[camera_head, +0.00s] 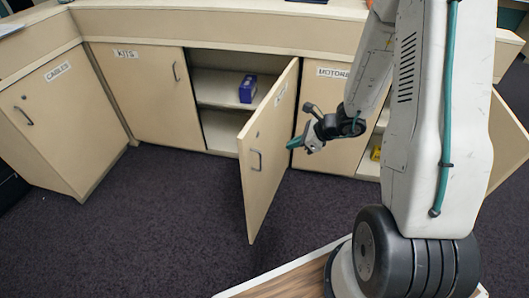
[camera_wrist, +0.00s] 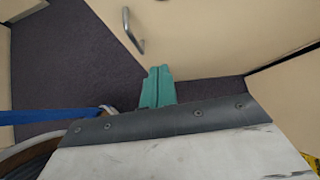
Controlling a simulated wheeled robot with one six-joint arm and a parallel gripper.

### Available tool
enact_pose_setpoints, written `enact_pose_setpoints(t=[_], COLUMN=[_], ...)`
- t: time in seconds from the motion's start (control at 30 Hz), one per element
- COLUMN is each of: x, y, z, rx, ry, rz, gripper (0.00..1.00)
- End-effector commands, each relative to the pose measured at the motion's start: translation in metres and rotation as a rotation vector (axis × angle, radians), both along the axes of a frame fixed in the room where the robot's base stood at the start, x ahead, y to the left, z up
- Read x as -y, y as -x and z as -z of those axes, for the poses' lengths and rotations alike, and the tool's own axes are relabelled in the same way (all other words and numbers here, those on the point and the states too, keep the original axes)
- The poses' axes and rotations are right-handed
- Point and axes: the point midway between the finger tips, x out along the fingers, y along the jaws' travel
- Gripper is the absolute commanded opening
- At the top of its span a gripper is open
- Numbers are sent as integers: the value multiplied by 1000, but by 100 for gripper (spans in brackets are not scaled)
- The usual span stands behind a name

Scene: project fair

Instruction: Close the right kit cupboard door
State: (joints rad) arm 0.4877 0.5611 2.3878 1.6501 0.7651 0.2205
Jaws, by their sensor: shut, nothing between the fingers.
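The right kit cupboard door (camera_head: 268,150) is beige with a metal handle (camera_head: 256,160) and stands swung open toward me, hinged on its right side. Its cupboard shows two shelf levels, with a blue box (camera_head: 248,88) on the upper one. My gripper (camera_head: 293,144) is shut and empty, with teal fingertips, just right of the open door. In the wrist view the fingertips (camera_wrist: 158,86) are pressed together in front of a beige panel with a handle (camera_wrist: 134,32). I cannot tell whether they touch it.
The left KITS door (camera_head: 150,92) is closed. The CABLES cupboard (camera_head: 62,110) stands at the left. A MOTORS door (camera_head: 330,110) is closed behind my gripper. Another door (camera_head: 508,140) stands open at the far right. Dark carpet (camera_head: 170,220) in front is clear.

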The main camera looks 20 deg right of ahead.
Motion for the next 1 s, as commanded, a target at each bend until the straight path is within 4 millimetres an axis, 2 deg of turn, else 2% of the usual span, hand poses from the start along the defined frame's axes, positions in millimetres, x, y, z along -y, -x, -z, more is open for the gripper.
enact_pose_setpoints(t=[0.03,0.13,0.27,0.7,0.83,1.0], x=[4,7,1,-46,-59,-68], y=[1,0,-6,-52,-67,-76], z=[9,18,28,90,87,87], rx=[-18,-36,-39,-36,-33,-34], ry=[-8,-15,-16,-15,-14,-15], rz=[31,64,69,63,63,66], gripper=[0,0,0,0,0,0])
